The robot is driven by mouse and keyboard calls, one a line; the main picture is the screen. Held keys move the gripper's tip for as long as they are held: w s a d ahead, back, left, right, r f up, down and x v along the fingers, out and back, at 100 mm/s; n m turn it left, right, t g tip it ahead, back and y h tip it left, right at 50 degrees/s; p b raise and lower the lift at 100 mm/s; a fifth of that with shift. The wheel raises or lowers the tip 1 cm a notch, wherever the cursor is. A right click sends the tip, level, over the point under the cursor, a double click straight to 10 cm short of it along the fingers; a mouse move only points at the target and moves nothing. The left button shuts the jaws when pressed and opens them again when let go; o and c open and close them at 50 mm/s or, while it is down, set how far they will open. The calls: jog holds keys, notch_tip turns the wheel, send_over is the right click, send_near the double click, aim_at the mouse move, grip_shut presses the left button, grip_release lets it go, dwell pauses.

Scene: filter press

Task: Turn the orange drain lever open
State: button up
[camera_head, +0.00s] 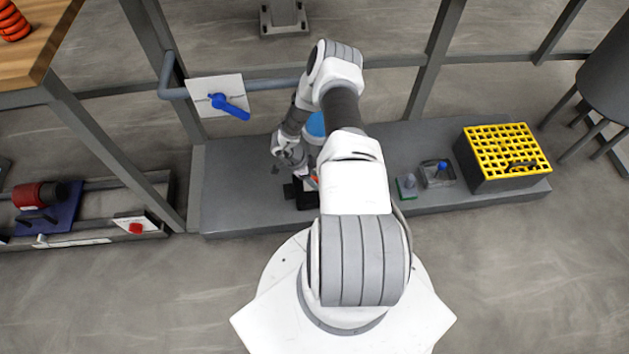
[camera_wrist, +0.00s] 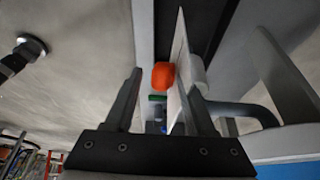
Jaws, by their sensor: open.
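The orange drain lever (camera_wrist: 163,76) shows in the wrist view as a rounded orange end beside a thin white plate (camera_wrist: 179,40), seen nearly edge-on. My gripper (camera_wrist: 159,70) is open, and the lever's end appears between its two grey fingers. I cannot tell whether either finger touches it. In the head view my arm hides most of this spot. Only a small orange patch (camera_head: 314,181) shows there, beside my dark gripper (camera_head: 304,194) low over the grey platform.
A blue lever (camera_head: 229,105) on a white plate and pipe stands at the back left. A yellow-grated box (camera_head: 505,150) and small fittings (camera_head: 437,173) sit on the platform's right. A blue rounded thing (camera_head: 315,125) is behind my arm. Frame posts rise nearby.

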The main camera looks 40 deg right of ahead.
jog(key=shift+d+f, duration=0.1)
jog(key=shift+f, duration=0.1)
grip_shut()
dwell(1.4)
